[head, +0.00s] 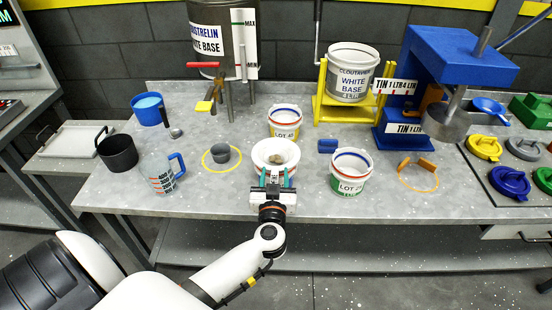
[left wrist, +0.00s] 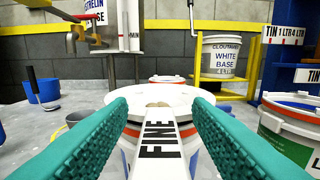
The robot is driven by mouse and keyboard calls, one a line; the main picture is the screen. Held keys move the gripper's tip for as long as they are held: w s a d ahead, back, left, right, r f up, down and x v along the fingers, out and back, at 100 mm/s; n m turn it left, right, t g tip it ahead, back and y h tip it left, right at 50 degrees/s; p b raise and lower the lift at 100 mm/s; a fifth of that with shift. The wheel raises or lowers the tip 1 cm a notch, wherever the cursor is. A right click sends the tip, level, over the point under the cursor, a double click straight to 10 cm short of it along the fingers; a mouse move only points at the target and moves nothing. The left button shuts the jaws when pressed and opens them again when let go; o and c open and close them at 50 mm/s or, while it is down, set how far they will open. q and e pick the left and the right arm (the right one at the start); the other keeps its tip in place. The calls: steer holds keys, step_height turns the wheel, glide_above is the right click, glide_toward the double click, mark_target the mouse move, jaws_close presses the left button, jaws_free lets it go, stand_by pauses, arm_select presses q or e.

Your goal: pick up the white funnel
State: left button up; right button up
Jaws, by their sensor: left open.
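The white funnel (head: 276,148) is at the middle of the grey bench, with a brownish lump showing in its mouth. In the left wrist view the funnel (left wrist: 158,98) has a flat white handle marked FINE that points toward me. A pale body with blue shows under its rim; I cannot tell clearly what it is. My left gripper (head: 273,181) is at the near side of the funnel. Its teal fingers (left wrist: 160,112) are open, one on each side of the handle, with gaps visible. My right gripper is not in view.
A LOT pail (head: 285,131) stands just behind the funnel, and a green-labelled pail (head: 350,187) stands to its right. Bench space left of the gripper is clear.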

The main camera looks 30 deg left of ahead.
arm_select(q)
steer(key=shift+c, duration=0.4)
jaws_close()
